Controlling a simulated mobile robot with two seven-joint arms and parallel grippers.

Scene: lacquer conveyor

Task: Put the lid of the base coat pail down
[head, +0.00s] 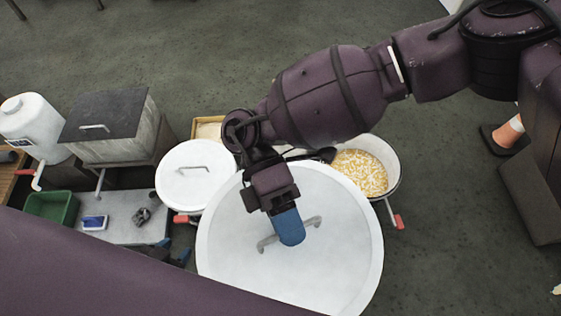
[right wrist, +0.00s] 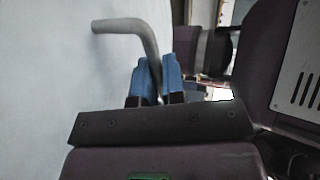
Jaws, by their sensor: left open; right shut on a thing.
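My right gripper (head: 288,228) is shut on the metal handle (head: 312,222) of a large white round lid (head: 345,265), held close below the head camera. In the right wrist view, the blue fingers (right wrist: 157,78) close around the bent handle (right wrist: 135,27), with the lid's white face (right wrist: 50,70) at left. An uncovered white pail (head: 390,163) holding yellow and white bits stands behind the lid, partly hidden by my right arm. My left gripper (head: 176,250) is open and empty left of the lid, partly hidden by my left arm.
Another white lidded pail (head: 185,175) stands left of the held lid. Further left are a grey bench (head: 120,230) with small items, a green bin (head: 48,207), a dark-topped box (head: 110,110) and a white tank (head: 30,120). An orange cone (head: 508,130) stands right.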

